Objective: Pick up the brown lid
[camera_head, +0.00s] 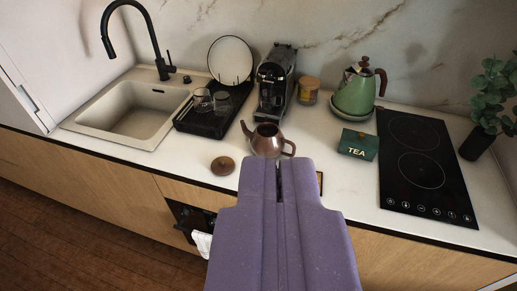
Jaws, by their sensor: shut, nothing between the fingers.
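A round brown lid (222,166) lies flat on the white counter, left of a brown teapot (267,140). The teapot stands open at the top, with its spout to the left and its handle to the right. My purple gripper (279,162) is shut and empty. In the picture its tip is right of the lid and just below the teapot, covering part of the counter edge. I cannot tell its height above the counter.
A sink (134,115) with a black tap is at left, beside a black dish rack (205,122) with glasses and a plate. A coffee machine (275,82), green kettle (357,91), green tea box (358,144), black hob (422,165) and plant (488,100) stand along the counter.

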